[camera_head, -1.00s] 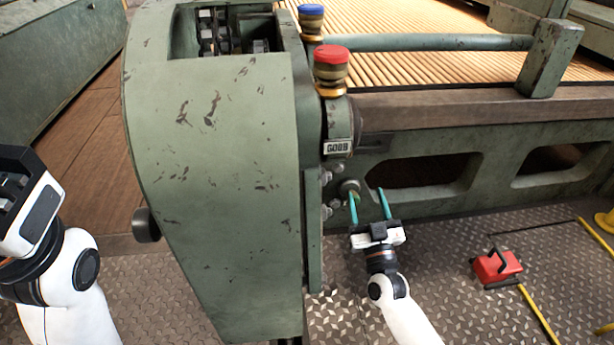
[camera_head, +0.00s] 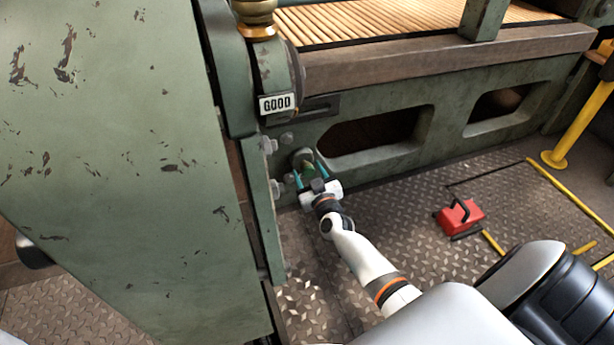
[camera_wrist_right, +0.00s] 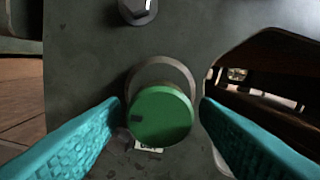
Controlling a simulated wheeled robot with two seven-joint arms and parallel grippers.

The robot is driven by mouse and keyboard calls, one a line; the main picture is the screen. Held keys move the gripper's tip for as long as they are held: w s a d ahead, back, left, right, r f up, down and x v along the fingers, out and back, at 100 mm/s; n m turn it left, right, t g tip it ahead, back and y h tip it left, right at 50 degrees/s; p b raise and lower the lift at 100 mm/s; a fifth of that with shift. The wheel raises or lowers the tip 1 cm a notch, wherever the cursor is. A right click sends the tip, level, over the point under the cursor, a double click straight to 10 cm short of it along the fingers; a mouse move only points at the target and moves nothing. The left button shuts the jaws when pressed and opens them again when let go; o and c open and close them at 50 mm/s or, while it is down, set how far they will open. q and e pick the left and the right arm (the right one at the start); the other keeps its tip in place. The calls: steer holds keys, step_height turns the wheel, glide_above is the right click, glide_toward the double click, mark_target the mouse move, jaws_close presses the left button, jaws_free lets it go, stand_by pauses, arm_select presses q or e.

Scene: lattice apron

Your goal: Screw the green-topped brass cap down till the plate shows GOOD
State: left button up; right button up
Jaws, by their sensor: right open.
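The green-topped cap (camera_wrist_right: 160,116) faces the camera in the right wrist view, in front of a round grey collar; its brass side is hidden there. In the head view the cap (camera_head: 307,168) is small, low on the machine's green side. My right gripper (camera_head: 309,174) is open, its teal fingers on either side of the cap; in the wrist view gaps show between fingers and cap. A plate (camera_head: 275,104) reading GOOD sits higher up, below a brass knob. A small pale plate (camera_wrist_right: 148,149) shows below the cap, mostly covered and unreadable. My left gripper is out of view.
Bolt heads (camera_head: 268,145) stick out left of the cap, and another bolt (camera_wrist_right: 138,8) is above it. A slot opening (camera_head: 375,135) lies to the right. A red box (camera_head: 460,216) with a black handle stands on the patterned metal floor.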

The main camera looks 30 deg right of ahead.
steer(key=shift+w+d, duration=0.15)
steer(key=shift+w, duration=0.55)
steer(key=c, duration=1)
